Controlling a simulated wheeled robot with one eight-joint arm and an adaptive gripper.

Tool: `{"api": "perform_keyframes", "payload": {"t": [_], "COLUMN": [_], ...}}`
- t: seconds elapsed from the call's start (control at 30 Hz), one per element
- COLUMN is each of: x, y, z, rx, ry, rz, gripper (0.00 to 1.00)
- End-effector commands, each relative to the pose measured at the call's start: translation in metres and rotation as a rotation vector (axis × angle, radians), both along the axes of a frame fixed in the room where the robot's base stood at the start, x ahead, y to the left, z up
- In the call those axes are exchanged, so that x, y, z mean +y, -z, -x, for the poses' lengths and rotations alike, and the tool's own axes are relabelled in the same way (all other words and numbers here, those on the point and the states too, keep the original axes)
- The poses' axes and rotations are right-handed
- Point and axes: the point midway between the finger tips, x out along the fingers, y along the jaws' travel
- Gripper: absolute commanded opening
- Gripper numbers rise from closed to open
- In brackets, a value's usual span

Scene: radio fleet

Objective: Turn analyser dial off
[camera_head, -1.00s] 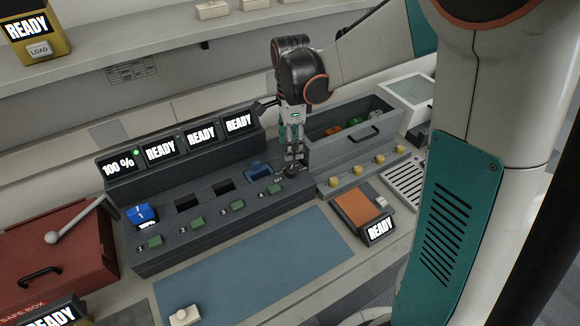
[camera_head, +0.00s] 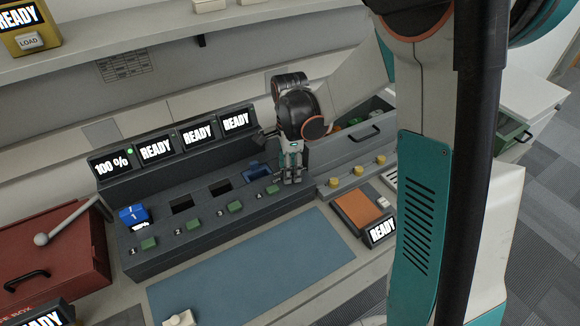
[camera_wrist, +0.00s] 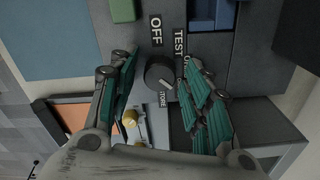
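The dark round analyser dial (camera_wrist: 160,73) shows in the wrist view, with a pale mark at its lower right edge. Around it are the labels OFF (camera_wrist: 155,30), TEST (camera_wrist: 178,42) and STORE (camera_wrist: 163,99), and one more mostly covered by a finger. The mark appears to face the STORE side, away from OFF. My gripper (camera_wrist: 158,78) is open, one finger on each side of the dial, with gaps visible. In the head view, my gripper (camera_head: 291,179) is at the right end of the dark console (camera_head: 200,215) and hides the dial.
A green button (camera_head: 273,189) and a blue block (camera_head: 257,171) lie just left of my gripper. A grey bin (camera_head: 345,150) and yellow knobs (camera_head: 358,170) are to its right.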

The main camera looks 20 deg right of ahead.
Motion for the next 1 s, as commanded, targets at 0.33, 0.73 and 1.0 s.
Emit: {"api": "perform_keyframes", "payload": {"t": [0.33, 0.73, 1.0], "x": [0.0000, 0.0001, 0.0002], "y": [-0.0001, -0.0001, -0.0001], "z": [0.0000, -0.0001, -0.0001], "rx": [0.000, 0.000, 0.000], "ry": [-0.002, -0.146, -0.383], "rz": [0.000, 0.000, 0.000], "gripper": [0.03, 0.03, 0.03]}}
